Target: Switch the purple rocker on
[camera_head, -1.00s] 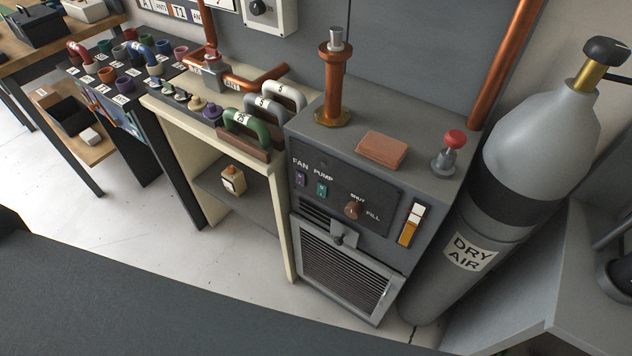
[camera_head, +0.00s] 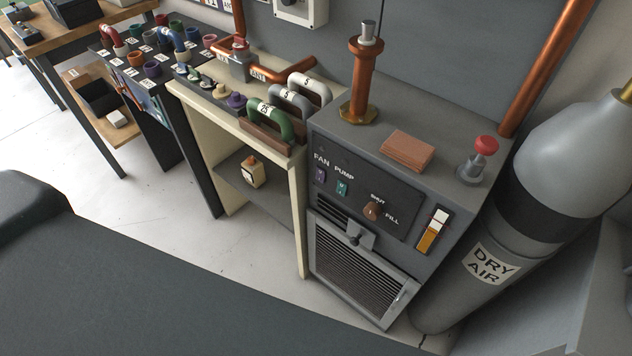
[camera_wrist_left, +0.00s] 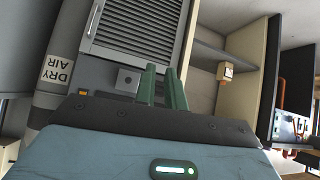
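The purple rocker (camera_head: 320,175) sits under the FAN label on the dark front panel (camera_head: 362,170) of the grey cabinet. I cannot tell its on or off position at this size. A teal rocker (camera_head: 342,188) is to its right under PUMP. My left gripper (camera_wrist_left: 161,70) shows only in the left wrist view, as two green fingers with a narrow gap and nothing between them. That view is turned over, and the fingers point toward the cabinet front near the louvred grille (camera_wrist_left: 135,30). The purple rocker is not visible there. My right gripper is in no view.
The SHUT/FILL knob (camera_head: 371,210) and an amber gauge (camera_head: 433,231) are on the same cabinet front. A red-topped button (camera_head: 485,146) and copper post (camera_head: 362,80) stand on top. The DRY AIR cylinder (camera_head: 500,225) is close at right, and a cream shelf (camera_head: 300,220) at left.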

